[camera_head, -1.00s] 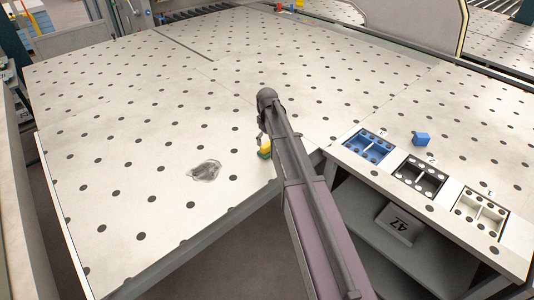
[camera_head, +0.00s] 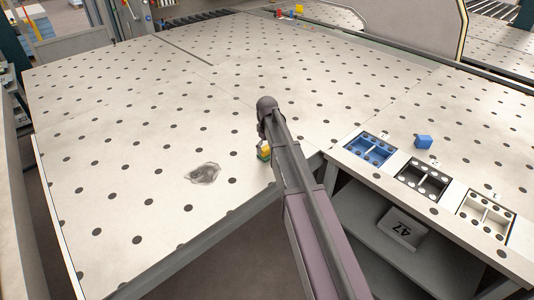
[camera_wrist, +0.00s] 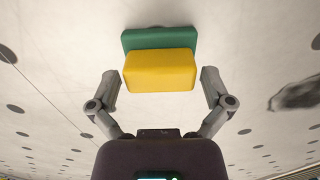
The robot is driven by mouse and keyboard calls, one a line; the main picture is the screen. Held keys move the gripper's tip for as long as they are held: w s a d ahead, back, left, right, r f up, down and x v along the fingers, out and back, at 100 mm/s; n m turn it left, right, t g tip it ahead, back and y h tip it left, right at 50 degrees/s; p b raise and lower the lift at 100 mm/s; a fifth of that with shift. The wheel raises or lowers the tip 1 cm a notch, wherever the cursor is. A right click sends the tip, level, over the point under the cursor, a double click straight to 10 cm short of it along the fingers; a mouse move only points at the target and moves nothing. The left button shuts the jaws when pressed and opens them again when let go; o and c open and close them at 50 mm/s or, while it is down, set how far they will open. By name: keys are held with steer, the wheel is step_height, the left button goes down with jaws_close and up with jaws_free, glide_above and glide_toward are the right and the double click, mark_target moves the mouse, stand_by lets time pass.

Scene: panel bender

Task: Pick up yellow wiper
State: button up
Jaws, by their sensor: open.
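The yellow wiper (camera_wrist: 160,72) is a yellow block with a green layer (camera_wrist: 160,38) along one side. It lies on the perforated table and fills the top middle of the wrist view. In the head view the wiper (camera_head: 264,149) shows small beside my arm, partly hidden by it. My gripper (camera_wrist: 160,88) is open, with one finger at each side of the yellow block. Small gaps show between the fingers and the block in the wrist view. In the head view my gripper is mostly hidden behind my arm.
A grey smudge (camera_head: 203,174) marks the table left of the wiper. The table around the wiper is clear.

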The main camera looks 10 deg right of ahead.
steer(key=c, duration=0.9)
steer(key=shift+r, duration=0.1)
step_height(320, 180, up, 3)
steer(key=p, duration=0.2)
steer(key=shift+f+p, duration=0.2)
steer(key=shift+p, duration=0.2)
steer(key=shift+s+r+p, duration=0.5)
steer(key=shift+r+p, duration=0.05)
steer(key=s, duration=1)
steer(key=s+r+p, duration=0.1)
steer(key=s, duration=0.4)
steer(key=shift+a, duration=0.2)
